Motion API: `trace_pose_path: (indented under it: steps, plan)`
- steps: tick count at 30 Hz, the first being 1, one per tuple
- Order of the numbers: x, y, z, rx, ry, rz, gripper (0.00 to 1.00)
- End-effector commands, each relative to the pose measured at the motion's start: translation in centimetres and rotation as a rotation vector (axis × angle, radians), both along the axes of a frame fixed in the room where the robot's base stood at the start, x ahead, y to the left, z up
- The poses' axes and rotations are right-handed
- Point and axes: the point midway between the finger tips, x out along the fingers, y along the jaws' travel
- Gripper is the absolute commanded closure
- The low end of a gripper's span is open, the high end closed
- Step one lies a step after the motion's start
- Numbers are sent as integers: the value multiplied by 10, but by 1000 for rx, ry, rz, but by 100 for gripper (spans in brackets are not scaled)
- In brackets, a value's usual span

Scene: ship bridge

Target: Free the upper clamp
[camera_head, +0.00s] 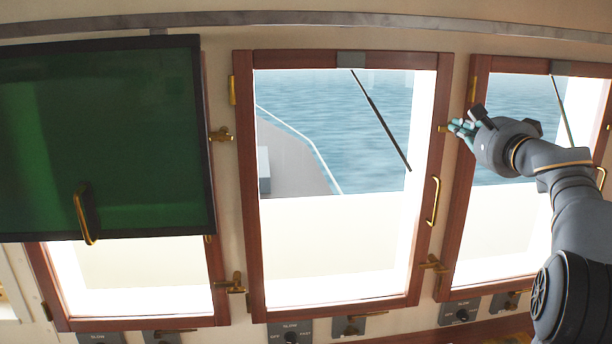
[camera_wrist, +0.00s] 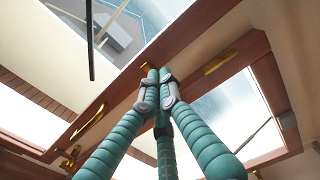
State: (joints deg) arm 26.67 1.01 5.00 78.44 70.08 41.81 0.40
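The upper clamp (camera_head: 443,128) is a small brass fitting on the right side of the middle window's wooden frame (camera_head: 436,150), partly hidden by my fingers in the head view. In the wrist view a small bit of brass, which looks like this clamp (camera_wrist: 146,66), shows just beyond my fingertips. My gripper (camera_head: 460,128) is at the clamp, reaching in from the right. Its teal segmented fingers (camera_wrist: 158,84) are drawn together at the tips. I cannot tell whether they touch the clamp or have any of it between them.
A lower brass clamp (camera_head: 433,264) and a brass handle (camera_head: 432,201) are on the same side of the middle window. The right window (camera_head: 470,170) is close behind my arm. A dark green screen (camera_head: 100,140) covers much of the left window. Control panels (camera_head: 291,334) line the bottom.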

Motion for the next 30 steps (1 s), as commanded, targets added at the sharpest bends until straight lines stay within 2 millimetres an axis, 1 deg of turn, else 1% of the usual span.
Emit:
trace_pose_path:
  steps: [30]
  plan:
    - [1, -13, -6, 0, 2, -4, 100]
